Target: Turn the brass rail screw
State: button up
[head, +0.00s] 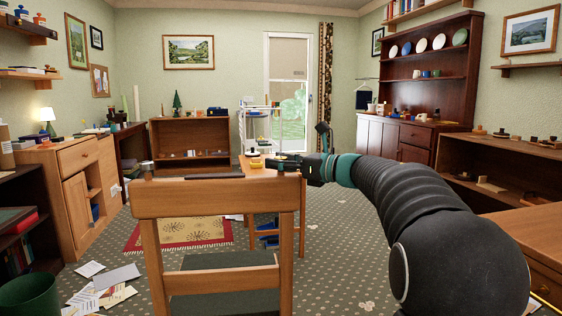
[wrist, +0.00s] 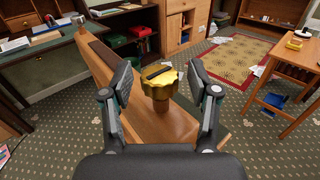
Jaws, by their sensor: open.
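The brass rail screw (wrist: 157,87) is a lobed golden knob with a dark slot-like bar across its top. It stands upright near the near end of a wooden rail (wrist: 150,118) with a dark inlaid strip. In the head view the screw (head: 257,163) shows small at the right end of the rail (head: 205,184) of a chair-like wooden frame. My gripper (wrist: 161,85) is open, with one finger on each side of the screw and a visible gap on both sides. In the head view my gripper (head: 284,162) reaches in from the right.
A grey metal knob (wrist: 81,20) sits at the rail's far end. A small wooden table (wrist: 298,58) with objects on it stands to the right in the wrist view. Loose papers (head: 105,285) and a green bin (head: 30,294) are on the floor at left.

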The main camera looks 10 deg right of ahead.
grip_shut()
